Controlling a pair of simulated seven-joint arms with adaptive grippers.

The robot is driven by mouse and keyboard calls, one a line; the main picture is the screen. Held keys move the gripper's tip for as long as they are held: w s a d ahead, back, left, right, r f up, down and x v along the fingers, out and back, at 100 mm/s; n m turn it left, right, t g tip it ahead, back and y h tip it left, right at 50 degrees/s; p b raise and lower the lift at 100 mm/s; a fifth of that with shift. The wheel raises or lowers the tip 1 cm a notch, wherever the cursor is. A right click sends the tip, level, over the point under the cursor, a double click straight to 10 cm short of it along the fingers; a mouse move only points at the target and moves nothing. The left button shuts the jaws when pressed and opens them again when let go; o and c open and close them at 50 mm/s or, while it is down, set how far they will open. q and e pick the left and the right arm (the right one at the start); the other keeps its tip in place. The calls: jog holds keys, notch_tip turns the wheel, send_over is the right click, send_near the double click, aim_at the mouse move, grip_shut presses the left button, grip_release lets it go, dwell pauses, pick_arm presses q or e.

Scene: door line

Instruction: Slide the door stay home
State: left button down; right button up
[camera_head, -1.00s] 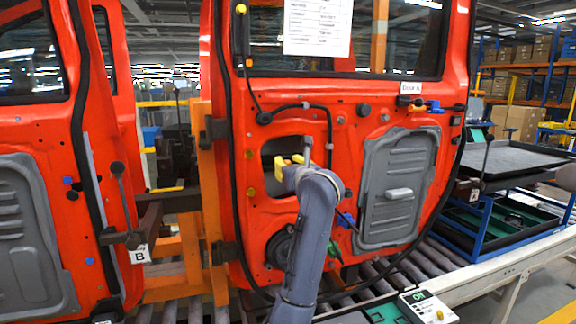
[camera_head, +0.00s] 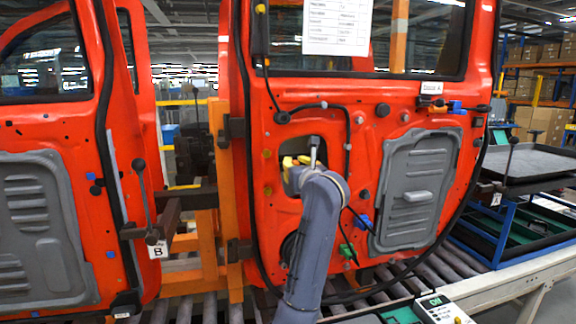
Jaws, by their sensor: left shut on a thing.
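The orange-red door (camera_head: 360,115) marked Door A hangs upright in the middle. My left arm reaches up from below, and my left gripper (camera_head: 298,166) is at the opening in the door's inner panel. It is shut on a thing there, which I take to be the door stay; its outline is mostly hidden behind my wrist. A yellow and dark piece (camera_head: 290,161) shows at the gripper, and a short grey rod stands up beside it. I cannot tell how far the stay sits in the door. My right gripper is not in view.
A second orange-red door (camera_head: 125,110) hangs at left. A ball-topped lever (camera_head: 143,195) tagged B stands between the doors. Another lever (camera_head: 509,165) stands at right by a black-topped trolley (camera_head: 540,163). Rollers (camera_head: 385,285) run below, with a control box (camera_head: 441,309) in front.

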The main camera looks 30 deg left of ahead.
pick_arm(q)
jog(key=c, duration=1.5)
grip_release()
jog(key=shift+s+a, duration=0.15)
jog(key=shift+a, duration=0.2)
jog(key=shift+o, duration=1.3)
jog(key=shift+d, duration=0.1)
